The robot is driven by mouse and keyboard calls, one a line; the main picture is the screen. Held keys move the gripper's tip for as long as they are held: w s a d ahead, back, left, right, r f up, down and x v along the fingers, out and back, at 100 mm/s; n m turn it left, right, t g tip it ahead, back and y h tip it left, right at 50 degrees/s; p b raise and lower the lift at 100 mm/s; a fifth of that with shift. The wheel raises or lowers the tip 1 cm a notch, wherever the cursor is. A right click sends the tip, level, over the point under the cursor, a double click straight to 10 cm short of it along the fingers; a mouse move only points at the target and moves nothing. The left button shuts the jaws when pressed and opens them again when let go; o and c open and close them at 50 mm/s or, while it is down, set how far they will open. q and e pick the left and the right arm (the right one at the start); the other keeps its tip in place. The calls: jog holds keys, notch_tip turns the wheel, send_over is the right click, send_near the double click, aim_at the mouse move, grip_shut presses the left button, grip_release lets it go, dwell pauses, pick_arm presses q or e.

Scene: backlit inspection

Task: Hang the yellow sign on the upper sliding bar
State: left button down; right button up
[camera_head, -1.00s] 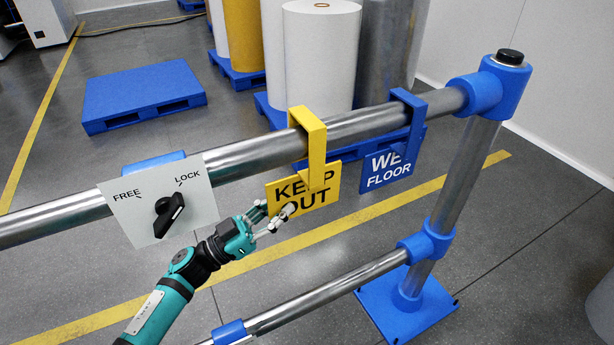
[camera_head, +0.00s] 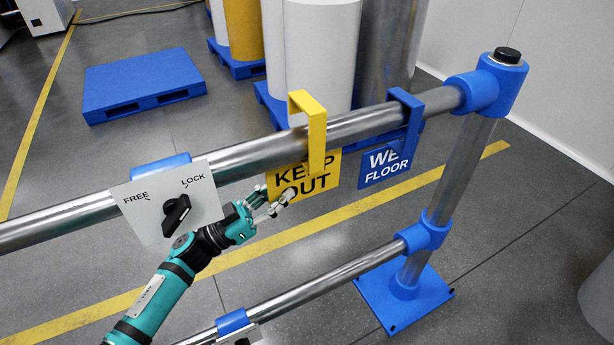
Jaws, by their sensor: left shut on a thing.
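My right gripper is not in view.
A blue sign (camera_head: 373,178) hangs on the upper bar to the right. A white FREE/LOCK plate (camera_head: 147,215) with a black knob (camera_head: 176,213) stands at left, close to my arm. A blue-footed post (camera_head: 449,172) carries the lower bar (camera_head: 323,275).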

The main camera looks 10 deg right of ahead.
pick_arm(q)
jog(key=s+d+p, duration=0.3)
jog(key=s+p, duration=0.2)
jog(key=s, duration=0.4)
jog(key=shift+s+p, duration=0.3)
jog(key=shift+p, duration=0.1)
dwell(0.5)
